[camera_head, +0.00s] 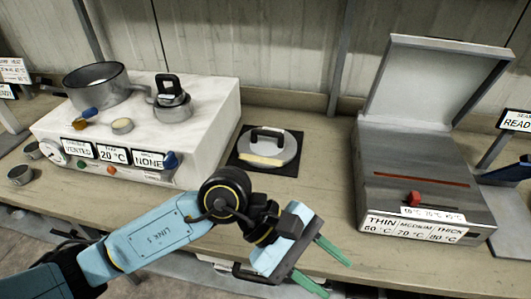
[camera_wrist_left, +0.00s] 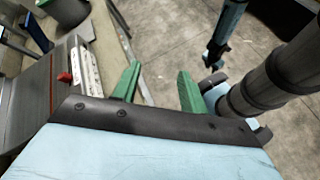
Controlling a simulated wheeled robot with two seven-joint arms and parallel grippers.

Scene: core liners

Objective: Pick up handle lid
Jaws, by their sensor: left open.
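A round grey lid with a black bar handle (camera_head: 267,146) lies on a dark square mat on the bench, right of the white machine. A pale yellow strip shows along its front edge. My left gripper (camera_head: 339,280) is open with green fingers, in front of and to the right of the lid, near the bench's front edge. Nothing shows between the fingers (camera_wrist_left: 158,72) in the left wrist view, and the lid is not seen there.
A white machine (camera_head: 205,115) bears a grey pot (camera_head: 97,88) and a small black-handled metal piece (camera_head: 173,98). A grey box with a raised lid (camera_head: 425,185) and red knob stands at right. Bare bench lies between the mat and this box.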

